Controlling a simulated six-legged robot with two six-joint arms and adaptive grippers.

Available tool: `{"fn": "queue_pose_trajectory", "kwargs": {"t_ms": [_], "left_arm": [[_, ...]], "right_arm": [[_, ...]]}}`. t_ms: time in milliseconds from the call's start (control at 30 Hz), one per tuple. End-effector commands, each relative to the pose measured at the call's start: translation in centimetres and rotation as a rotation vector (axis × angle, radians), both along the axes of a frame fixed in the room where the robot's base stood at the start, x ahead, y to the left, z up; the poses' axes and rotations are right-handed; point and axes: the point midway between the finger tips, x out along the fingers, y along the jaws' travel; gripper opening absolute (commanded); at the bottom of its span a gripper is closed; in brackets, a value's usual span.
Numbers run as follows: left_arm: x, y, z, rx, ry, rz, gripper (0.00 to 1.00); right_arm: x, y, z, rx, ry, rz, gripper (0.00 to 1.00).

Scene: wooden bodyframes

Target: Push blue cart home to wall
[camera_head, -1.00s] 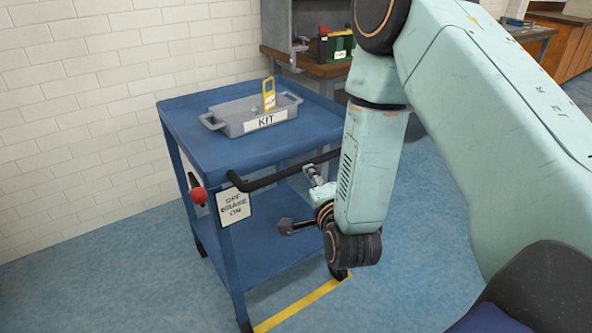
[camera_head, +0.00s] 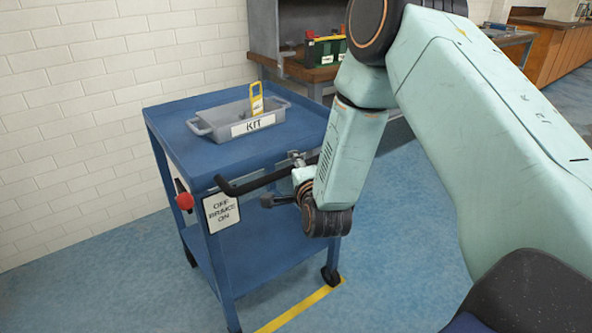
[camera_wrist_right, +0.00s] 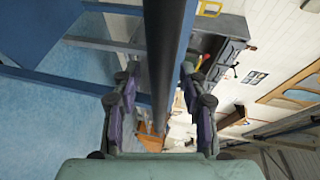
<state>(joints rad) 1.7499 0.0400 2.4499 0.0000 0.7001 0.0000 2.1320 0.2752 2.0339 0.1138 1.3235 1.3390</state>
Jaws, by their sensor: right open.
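The blue cart (camera_head: 165,128) stands beside the white brick wall (camera_head: 60,130), with a gap of floor between them. Its black push handle (camera_head: 245,186) faces me. A red brake knob (camera_head: 185,201) sits on the near left side, by a sign (camera_head: 221,211) reading OFF, BRAKE, ON; I cannot tell its setting. My right gripper (camera_head: 284,181) is open at the handle's right part. In the right wrist view, the handle bar (camera_wrist_right: 166,60) runs between the open fingers of my right gripper (camera_wrist_right: 158,85); contact is unclear. My left gripper is out of view.
A grey KIT tray (camera_head: 225,122) with a yellow-handled item (camera_head: 257,104) sits on the cart top. A yellow floor line (camera_head: 303,306) runs by the near right wheel. A workbench (camera_head: 312,72) stands behind. Blue floor at right is open.

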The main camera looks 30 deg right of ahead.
Motion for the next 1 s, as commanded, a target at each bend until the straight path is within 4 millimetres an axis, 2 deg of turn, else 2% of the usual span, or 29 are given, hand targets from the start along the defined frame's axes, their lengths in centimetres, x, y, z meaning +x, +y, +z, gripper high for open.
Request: {"fn": "queue_pose_trajectory", "kwargs": {"t_ms": [233, 700, 1000], "left_arm": [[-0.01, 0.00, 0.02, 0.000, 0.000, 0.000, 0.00], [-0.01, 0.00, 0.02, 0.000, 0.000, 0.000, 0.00], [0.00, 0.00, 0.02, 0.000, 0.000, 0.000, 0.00]], "right_arm": [[0.04, -0.01, 0.01, 0.000, 0.000, 0.000, 0.41], [0.03, -0.03, 0.04, 0.000, 0.000, 0.000, 0.01], [0.02, -0.06, 0.03, 0.001, 0.000, -0.002, 0.00]]}}
